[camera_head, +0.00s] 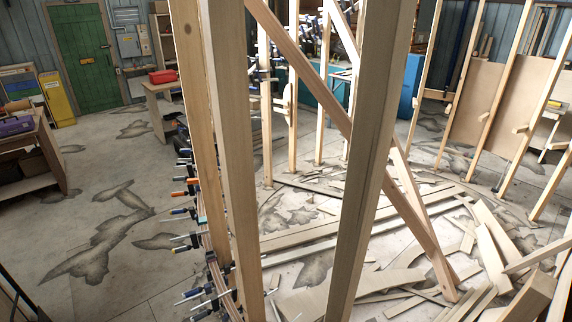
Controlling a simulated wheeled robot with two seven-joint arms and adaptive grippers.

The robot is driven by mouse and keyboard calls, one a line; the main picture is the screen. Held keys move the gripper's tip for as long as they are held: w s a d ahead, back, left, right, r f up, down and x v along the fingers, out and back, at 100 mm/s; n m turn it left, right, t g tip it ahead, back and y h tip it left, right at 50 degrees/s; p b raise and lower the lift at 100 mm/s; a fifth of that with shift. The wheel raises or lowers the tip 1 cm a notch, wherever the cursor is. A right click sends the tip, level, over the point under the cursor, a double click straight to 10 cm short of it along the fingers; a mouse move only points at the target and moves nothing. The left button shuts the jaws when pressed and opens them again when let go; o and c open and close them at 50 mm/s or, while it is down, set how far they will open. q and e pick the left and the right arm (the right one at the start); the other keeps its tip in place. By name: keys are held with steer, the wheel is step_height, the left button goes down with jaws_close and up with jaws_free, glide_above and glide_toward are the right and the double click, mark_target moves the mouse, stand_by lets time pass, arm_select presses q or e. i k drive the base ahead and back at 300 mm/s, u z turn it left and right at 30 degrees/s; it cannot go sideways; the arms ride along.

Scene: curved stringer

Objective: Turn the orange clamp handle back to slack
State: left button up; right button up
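Several bar clamps with mostly blue or dark handles grip a curved wooden stringer (216,272), stacked up along the left side of the upright posts. One clamp has an orange handle (179,193), which sticks out to the left at about the middle of the row. It is small here, and I cannot tell if its clamp is tight or slack. Part of the stringer is hidden behind the posts. Neither of my grippers is in view, and nothing is seen touching the orange handle.
Tall wooden posts (240,160) and a diagonal brace (330,90) stand close in front. Loose boards (370,225) cover the floor at right. A workbench (30,150) stands at left and a green door (85,55) behind. The stained floor left of the clamps is clear.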

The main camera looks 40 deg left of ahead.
mark_target(191, 184)
steer(key=k, duration=0.5)
steer(key=z, duration=2.3)
steer(key=k, duration=2.6)
steer(key=u, duration=3.35)
